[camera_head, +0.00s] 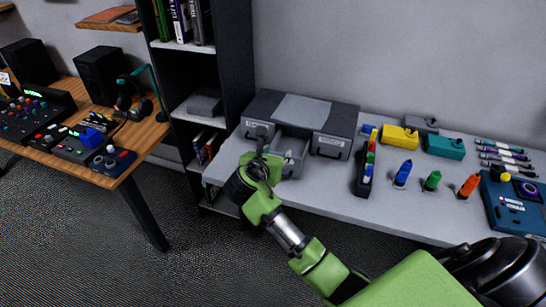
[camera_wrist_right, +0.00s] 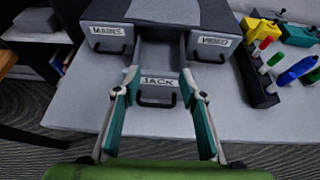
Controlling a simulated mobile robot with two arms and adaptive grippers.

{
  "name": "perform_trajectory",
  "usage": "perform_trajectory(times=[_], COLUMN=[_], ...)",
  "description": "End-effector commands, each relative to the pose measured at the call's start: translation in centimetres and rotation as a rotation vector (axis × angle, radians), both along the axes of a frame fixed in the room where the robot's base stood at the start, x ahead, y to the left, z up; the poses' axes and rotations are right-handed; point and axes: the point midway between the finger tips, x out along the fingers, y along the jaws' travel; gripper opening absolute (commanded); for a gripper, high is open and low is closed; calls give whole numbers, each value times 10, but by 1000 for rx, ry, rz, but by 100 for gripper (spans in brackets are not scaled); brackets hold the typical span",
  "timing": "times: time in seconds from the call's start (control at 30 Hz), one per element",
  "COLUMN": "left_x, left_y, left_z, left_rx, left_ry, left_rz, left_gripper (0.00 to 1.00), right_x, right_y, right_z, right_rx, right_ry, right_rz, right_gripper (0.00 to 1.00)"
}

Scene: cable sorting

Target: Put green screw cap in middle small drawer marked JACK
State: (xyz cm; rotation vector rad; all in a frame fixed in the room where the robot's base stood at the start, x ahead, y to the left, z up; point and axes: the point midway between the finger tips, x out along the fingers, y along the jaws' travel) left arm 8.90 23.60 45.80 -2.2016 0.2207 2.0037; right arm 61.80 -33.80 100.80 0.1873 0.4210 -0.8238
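The grey drawer unit (camera_head: 340,120) stands at the table's left end. Its middle small drawer, marked JACK (camera_wrist_right: 158,82), is pulled out, and no item can be made out inside. My right gripper (camera_head: 262,152) is at this drawer's front. In the right wrist view its two teal fingers (camera_wrist_right: 158,76) are spread on either side of the JACK label and handle, with nothing seen between them but the drawer front. A small green upright piece (camera_head: 432,181), possibly the green screw cap, stands on the table between a blue and an orange one. My left gripper is not in view.
The drawers either side (camera_wrist_right: 108,38) (camera_wrist_right: 213,46) are shut; the right one reads VIDEO. A black marker holder (camera_head: 363,180) stands right of the unit. Yellow (camera_head: 400,137) and teal (camera_head: 445,146) boxes are behind. A dark shelf (camera_head: 235,65) stands left.

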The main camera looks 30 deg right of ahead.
Motion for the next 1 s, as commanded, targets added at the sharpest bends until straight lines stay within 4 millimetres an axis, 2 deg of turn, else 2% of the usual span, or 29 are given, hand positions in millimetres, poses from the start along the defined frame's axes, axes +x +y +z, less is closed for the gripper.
perform_trajectory(times=[0.1,0.3,0.53,0.67,0.77,1.0], left_x=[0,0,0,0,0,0], left_y=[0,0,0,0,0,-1], left_z=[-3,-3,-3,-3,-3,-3], left_rx=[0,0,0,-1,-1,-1], left_ry=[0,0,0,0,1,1], left_rz=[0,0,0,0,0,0], left_gripper=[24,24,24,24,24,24], right_x=[-11,-21,-21,-19,-15,-16], right_y=[13,23,23,31,49,115], right_z=[8,15,16,7,-10,-63], right_rx=[0,0,0,68,229,866], right_ry=[-3,-1,-3,-56,-171,-476], right_rz=[1,-1,-1,9,24,-23], right_gripper=[38,38,38,38,38,38])
